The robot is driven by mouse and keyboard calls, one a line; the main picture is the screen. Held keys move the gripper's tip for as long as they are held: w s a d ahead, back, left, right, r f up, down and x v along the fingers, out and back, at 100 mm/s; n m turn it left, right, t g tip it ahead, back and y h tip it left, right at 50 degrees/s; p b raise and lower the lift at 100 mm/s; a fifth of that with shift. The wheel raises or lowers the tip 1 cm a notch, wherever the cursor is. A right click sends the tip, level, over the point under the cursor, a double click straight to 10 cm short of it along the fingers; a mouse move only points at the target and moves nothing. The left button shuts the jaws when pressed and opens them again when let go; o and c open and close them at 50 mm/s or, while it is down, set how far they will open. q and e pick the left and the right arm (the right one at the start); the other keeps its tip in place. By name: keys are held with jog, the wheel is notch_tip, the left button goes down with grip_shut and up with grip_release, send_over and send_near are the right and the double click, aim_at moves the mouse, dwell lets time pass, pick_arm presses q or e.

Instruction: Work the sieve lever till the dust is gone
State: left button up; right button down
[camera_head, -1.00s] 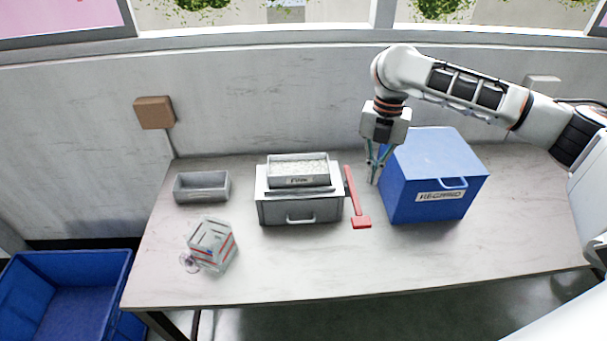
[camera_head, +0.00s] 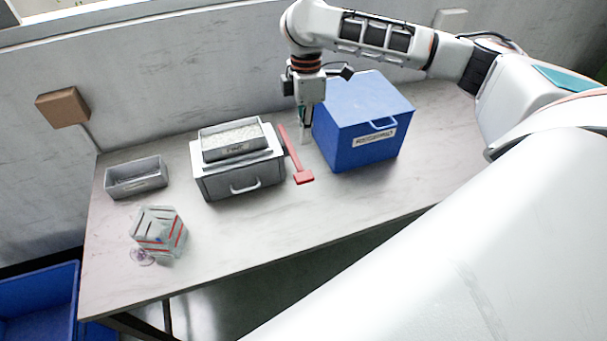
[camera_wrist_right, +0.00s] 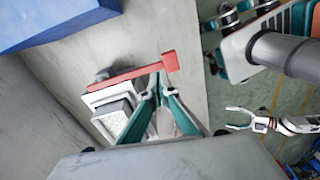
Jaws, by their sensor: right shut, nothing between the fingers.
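The grey sieve box (camera_head: 240,180) stands on the table with a tray of pale grains (camera_head: 232,138) on top. Its red lever (camera_head: 295,155) lies along its right side, the wide end toward the table's front; the lever also shows in the wrist view (camera_wrist_right: 118,78). My right gripper (camera_head: 304,141) is shut and empty, pointing down just right of the lever. My left gripper (camera_wrist_right: 229,117) is open and empty, away from the table. Dust cannot be made out.
A blue lidded box (camera_head: 365,125) stands close right of my right gripper. A small grey tray (camera_head: 137,186) and a clear container with red stripes (camera_head: 160,236) are at the left. A blue bin (camera_head: 38,302) is on the floor. The table's front middle is clear.

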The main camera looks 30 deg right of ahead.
aim_at(304, 174)
jog(key=m, duration=0.7)
jog(key=s+a+m, duration=0.1)
jog(key=m, duration=0.6)
jog(key=f+m, duration=0.1)
jog(key=m, duration=0.7)
jog(key=shift+s+a, duration=0.15)
jog(key=shift+s, duration=0.2)
jog(key=f, duration=0.5)
jog(key=shift+s+a+f, duration=0.2)
jog(key=shift+s+f, duration=0.05)
jog(key=shift+f, duration=0.7)
jog(key=shift+f, duration=0.1)
